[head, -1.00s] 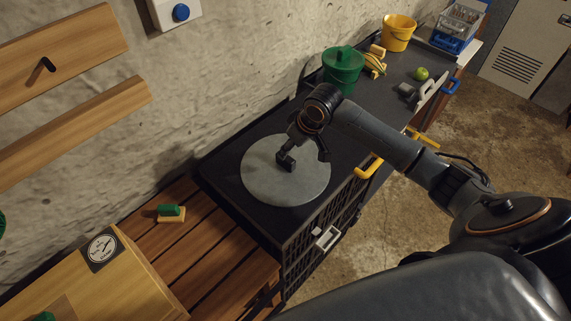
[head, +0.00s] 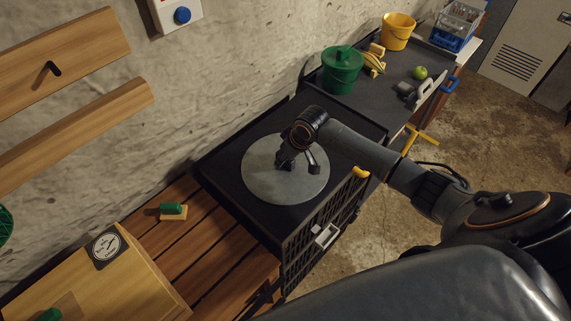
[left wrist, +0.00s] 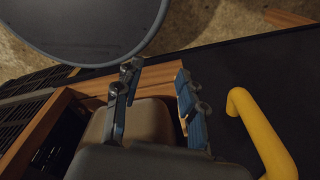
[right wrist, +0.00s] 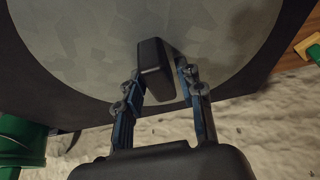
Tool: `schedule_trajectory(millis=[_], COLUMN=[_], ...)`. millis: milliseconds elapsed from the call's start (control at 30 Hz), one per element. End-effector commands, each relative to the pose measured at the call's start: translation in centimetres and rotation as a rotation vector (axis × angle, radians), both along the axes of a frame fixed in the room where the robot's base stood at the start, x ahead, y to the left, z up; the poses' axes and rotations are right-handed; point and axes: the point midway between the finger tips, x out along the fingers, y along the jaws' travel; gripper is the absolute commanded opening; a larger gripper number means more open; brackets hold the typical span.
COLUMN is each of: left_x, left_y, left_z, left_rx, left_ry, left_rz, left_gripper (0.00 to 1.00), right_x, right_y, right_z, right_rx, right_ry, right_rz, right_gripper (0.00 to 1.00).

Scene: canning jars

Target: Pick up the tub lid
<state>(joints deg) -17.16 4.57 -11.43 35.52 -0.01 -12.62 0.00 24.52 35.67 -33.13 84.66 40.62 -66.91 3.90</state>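The tub lid (head: 258,185) is a round grey disc with a black block handle. It lies flat on the black crate-like tub. My right gripper (head: 298,165) is low over the middle of the lid. In the right wrist view the handle (right wrist: 153,70) stands between the two fingers of my right gripper (right wrist: 157,75); the fingers look spread, and I cannot tell whether either touches it. My left gripper (left wrist: 157,75) shows only in its own wrist view, with its fingers apart and nothing between the tips.
A green lidded bucket (head: 341,72), a yellow bucket (head: 398,32) and a green apple (head: 420,73) stand farther along the dark worktop. A wooden box (head: 95,285) is at lower left. A yellow handle (left wrist: 255,130) is beside my left gripper.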

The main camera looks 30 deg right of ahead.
Motion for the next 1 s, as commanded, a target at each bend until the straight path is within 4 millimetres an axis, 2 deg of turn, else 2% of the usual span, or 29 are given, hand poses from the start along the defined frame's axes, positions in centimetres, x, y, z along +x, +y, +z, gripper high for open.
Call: schedule_trajectory(millis=[33, 133, 467, 633, 800, 1000], left_x=[0.0, 0.0, 0.0, 0.0, 0.0, 0.0], left_y=[0.0, 0.0, 0.0, 0.0, -0.1, -0.1], left_z=[0.0, 0.0, -0.1, -0.5, -1.8, -2.0], left_rx=[0.000, 0.000, 0.000, 0.000, -0.001, -0.001], left_ry=[0.000, 0.000, 0.000, 0.000, 0.000, 0.000], left_rz=[0.000, 0.000, 0.000, 0.000, 0.000, 0.000], left_gripper=[0.40, 0.40, 0.40, 0.40, 0.40, 0.40], right_x=[0.0, 0.0, 0.1, 0.2, 0.1, -2.4], right_y=[0.0, 0.0, 0.0, 0.0, 0.0, 1.1], right_z=[0.0, 0.0, 0.2, 0.9, 3.3, 6.3], right_rx=[0.000, 0.000, 0.001, 0.000, 0.001, 0.000], right_ry=[0.000, 0.000, -0.002, -0.005, -0.007, -0.005], right_rz=[0.000, 0.000, 0.000, 0.001, 0.001, 0.004], right_gripper=[0.20, 0.00, 0.00, 0.00, 0.00, 0.00])
